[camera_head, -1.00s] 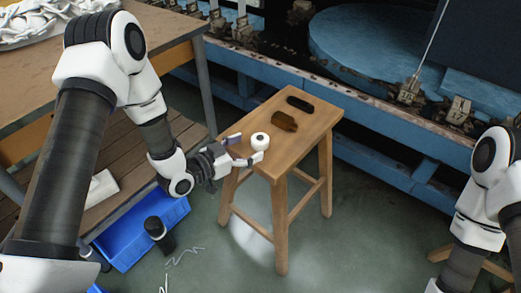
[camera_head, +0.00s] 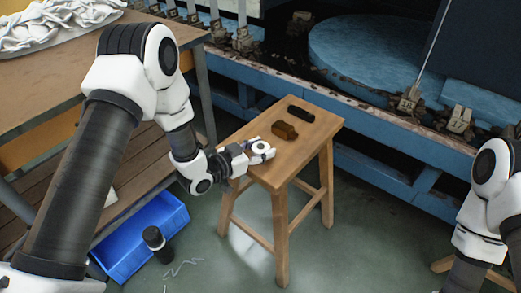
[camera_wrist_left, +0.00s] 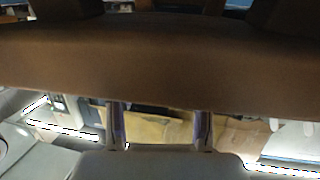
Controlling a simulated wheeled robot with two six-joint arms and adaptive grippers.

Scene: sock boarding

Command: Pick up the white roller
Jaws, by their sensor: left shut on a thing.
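The white roller (camera_head: 260,146) is at the near left part of the small wooden stool (camera_head: 283,165), with a dark spot in its top. My left gripper (camera_head: 262,149) is shut on the roller, its fingers on either side. I cannot tell whether the roller touches the stool top. In the left wrist view two narrow fingers (camera_wrist_left: 160,128) show, with a pale grey surface below them that I cannot name for sure. My right arm shows at the right edge, but its gripper is out of view.
A brown block (camera_head: 284,131) and a black piece (camera_head: 301,113) lie further back on the stool. A blue machine frame (camera_head: 385,160) runs behind it. A wooden table (camera_head: 100,75) with white cloth (camera_head: 50,25) stands left, above a blue bin (camera_head: 130,250) on the floor.

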